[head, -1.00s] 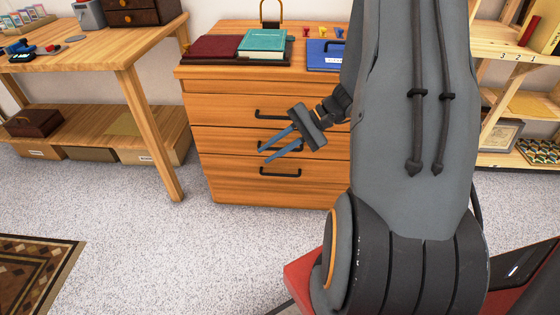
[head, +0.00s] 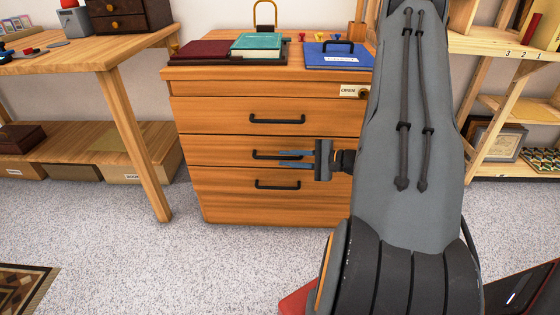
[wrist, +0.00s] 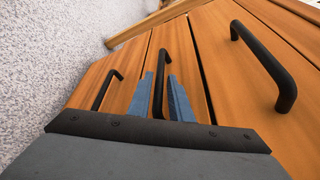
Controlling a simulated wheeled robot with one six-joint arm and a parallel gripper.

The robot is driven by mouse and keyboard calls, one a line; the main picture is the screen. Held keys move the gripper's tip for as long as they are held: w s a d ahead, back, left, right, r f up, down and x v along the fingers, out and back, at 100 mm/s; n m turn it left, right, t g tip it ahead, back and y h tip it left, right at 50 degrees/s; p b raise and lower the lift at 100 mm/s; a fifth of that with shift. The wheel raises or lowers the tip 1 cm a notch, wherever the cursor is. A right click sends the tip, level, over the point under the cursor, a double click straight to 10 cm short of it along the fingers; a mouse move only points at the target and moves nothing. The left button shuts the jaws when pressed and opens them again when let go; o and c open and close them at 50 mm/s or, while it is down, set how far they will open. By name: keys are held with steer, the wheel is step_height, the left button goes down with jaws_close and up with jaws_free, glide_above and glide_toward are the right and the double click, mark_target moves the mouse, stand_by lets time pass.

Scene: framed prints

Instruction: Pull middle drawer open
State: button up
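The wooden drawer cabinet (head: 220,150) stands ahead with its drawers flush. The middle drawer's black handle (head: 262,157) is the middle one of three stacked handles. My gripper (head: 280,158) is at this handle, its blue fingers pointing left across the drawer front. In the wrist view the middle handle (wrist: 162,65) runs through the gap between the two fingers (wrist: 160,85). The fingers stand apart, one on each side of the bar, and I see no clear contact. The handle's right end is hidden by the gripper in the head view.
The upper handle (head: 277,120) and lower handle (head: 277,186) are close above and below. Books and a blue binder (head: 335,58) lie on top. A wooden table (head: 80,60) is at left, shelves (head: 505,50) at right.

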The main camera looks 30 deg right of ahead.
steer(key=shift+b+x, duration=0.3)
steer(key=shift+x, duration=1.15)
steer(key=shift+c, duration=0.5)
jaws_close()
